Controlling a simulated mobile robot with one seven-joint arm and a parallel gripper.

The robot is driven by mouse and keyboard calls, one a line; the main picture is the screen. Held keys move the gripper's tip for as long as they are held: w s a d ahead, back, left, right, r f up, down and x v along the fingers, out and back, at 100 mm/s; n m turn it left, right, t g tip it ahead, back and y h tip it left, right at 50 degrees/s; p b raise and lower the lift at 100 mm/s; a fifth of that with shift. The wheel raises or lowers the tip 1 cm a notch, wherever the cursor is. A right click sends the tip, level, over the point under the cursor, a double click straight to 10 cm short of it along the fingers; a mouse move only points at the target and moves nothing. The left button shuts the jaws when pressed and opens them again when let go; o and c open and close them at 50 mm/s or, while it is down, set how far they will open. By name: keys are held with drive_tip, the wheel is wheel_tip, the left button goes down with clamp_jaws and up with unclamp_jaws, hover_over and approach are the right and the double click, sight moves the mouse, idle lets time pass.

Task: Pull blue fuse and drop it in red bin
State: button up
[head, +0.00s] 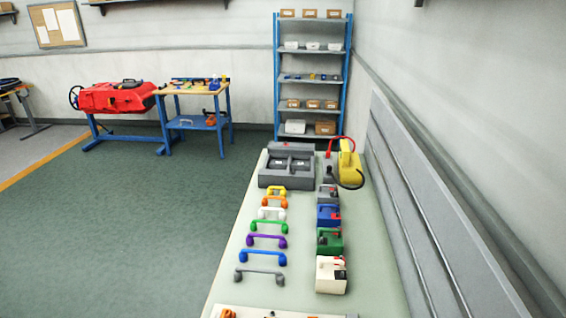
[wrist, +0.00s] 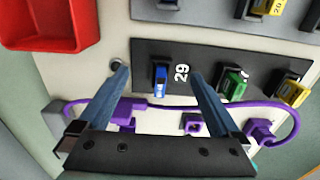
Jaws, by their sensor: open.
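In the wrist view a small blue fuse (wrist: 160,80) sits in a black strip, beside a white number 29. My gripper (wrist: 158,78) is open and empty, with one grey-blue finger on each side of that fuse in the picture. I cannot tell how far the fingertips are from the panel. My gripper, the fuse and the bin do not show in the head view.
A green fuse (wrist: 232,84) and a yellow fuse (wrist: 292,92) sit to the right on the strip. A purple cable (wrist: 210,107) with plugs runs below, behind my fingers. In the head view a long bench (head: 230,268) holds coloured handles and blocks; the green floor (head: 120,230) is clear.

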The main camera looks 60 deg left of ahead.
drive_tip(key=shift+r, duration=0.1)
wheel_tip(320, 180, up, 13)
drive_tip(key=b, duration=0.1)
idle(0.6)
